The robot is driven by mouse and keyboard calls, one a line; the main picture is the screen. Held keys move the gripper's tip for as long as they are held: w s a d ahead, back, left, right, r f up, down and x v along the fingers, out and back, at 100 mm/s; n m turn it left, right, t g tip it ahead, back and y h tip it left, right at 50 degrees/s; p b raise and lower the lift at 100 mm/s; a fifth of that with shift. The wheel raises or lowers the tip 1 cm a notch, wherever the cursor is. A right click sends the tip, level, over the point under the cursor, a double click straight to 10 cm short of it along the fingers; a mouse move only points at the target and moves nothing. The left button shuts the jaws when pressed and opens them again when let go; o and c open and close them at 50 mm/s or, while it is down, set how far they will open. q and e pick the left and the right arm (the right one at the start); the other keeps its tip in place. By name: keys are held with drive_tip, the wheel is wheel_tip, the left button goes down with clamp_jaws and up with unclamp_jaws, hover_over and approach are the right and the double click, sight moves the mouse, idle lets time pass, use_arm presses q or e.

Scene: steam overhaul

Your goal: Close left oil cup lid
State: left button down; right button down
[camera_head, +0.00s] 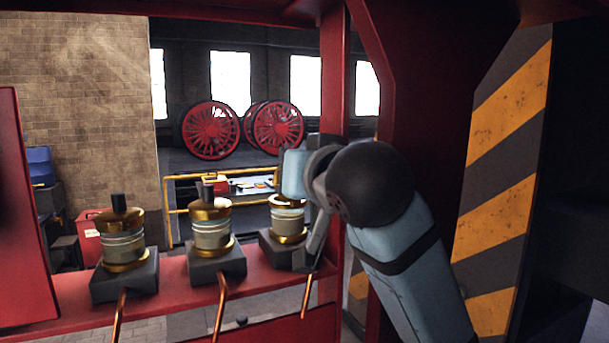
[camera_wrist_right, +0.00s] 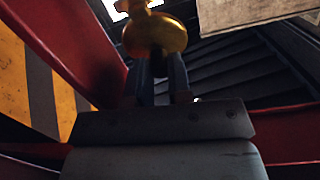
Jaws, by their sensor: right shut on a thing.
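Three glass oil cups with brass tops and bases stand in a row on a red beam in the head view. The left cup (camera_head: 123,238) and the middle cup (camera_head: 211,230) each have a brass top with a dark knob, and both tops look seated. The right cup (camera_head: 287,218) is partly hidden by my right arm, and its lid is mostly covered. My right gripper (camera_wrist_right: 162,72) is at the right cup, its fingers close together on a round brass piece (camera_wrist_right: 157,32), which seems to be part of that cup's lid. My left gripper is not in view.
Copper pipes (camera_head: 221,303) run down in front of the cups. The red beam (camera_head: 170,282) carries the cup blocks. A red upright (camera_head: 334,90) stands close behind my right arm, and a striped yellow-black panel (camera_head: 507,110) is to its right.

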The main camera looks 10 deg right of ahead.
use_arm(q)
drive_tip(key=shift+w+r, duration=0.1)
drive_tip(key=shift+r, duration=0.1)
use_arm(e)
drive_tip(key=shift+w+a+r+g, duration=0.1)
drive_tip(key=shift+w+g, duration=0.15)
drive_tip(key=shift+g, duration=0.25)
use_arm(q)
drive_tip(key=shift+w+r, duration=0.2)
use_arm(e)
drive_tip(key=c, duration=1.1)
unclamp_jaws()
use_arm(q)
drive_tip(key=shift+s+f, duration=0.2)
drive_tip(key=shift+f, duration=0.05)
use_arm(e)
drive_tip(key=shift+o, duration=0.2)
